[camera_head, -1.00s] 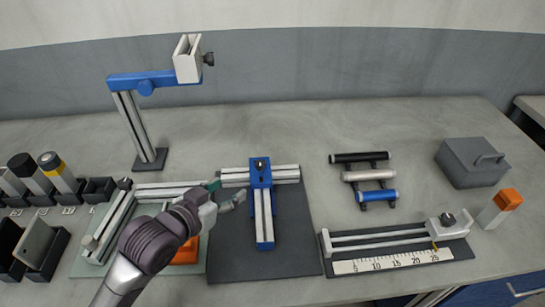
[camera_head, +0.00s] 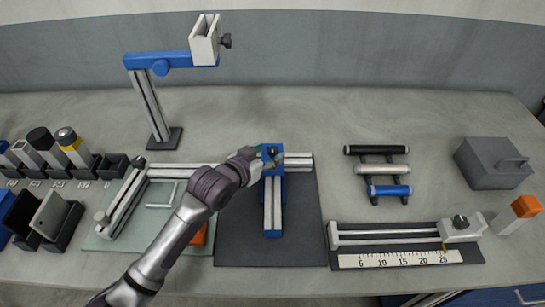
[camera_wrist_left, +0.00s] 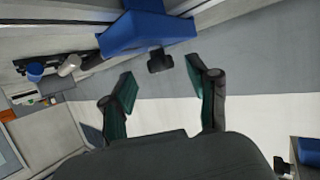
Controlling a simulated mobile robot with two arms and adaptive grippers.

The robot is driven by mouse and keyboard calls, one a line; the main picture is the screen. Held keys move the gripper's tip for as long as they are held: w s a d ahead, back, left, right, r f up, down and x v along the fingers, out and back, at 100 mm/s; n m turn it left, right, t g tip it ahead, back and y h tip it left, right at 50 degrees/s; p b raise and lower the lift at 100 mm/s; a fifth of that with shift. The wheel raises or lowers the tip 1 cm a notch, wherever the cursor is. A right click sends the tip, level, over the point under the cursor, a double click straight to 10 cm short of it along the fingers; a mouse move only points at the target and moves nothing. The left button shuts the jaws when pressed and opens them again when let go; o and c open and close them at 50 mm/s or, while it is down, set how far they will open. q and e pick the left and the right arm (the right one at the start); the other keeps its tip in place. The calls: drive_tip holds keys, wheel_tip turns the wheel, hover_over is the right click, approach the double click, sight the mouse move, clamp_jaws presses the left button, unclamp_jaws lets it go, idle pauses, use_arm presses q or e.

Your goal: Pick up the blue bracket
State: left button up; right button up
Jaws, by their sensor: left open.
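The blue bracket (camera_head: 272,164) with a dark knob on top sits at the joint of two aluminium bars, on a dark mat. My left gripper (camera_head: 262,153) is at the bracket's left side in the head view and covers part of its edge. In the left wrist view the open, teal-padded fingers of the left gripper (camera_wrist_left: 160,72) point toward the blue bracket (camera_wrist_left: 150,30) and its black knob. Nothing is held between the fingers. My right gripper is not in view.
A stand with a blue arm (camera_head: 172,60) rises behind on the left. Three rollers on a rack (camera_head: 376,170), a ruler fixture (camera_head: 400,258) and a grey box (camera_head: 492,163) are on the right. Containers line the left edge. The table behind the bracket is clear.

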sight(271, 151)
use_arm(q)
drive_tip(key=x, duration=0.3)
drive_tip(key=shift+w+f, duration=0.2)
drive_tip(key=shift+s, duration=0.1)
drive_tip(key=shift+c, duration=0.4)
drive_tip(key=shift+r, duration=0.1)
clamp_jaws()
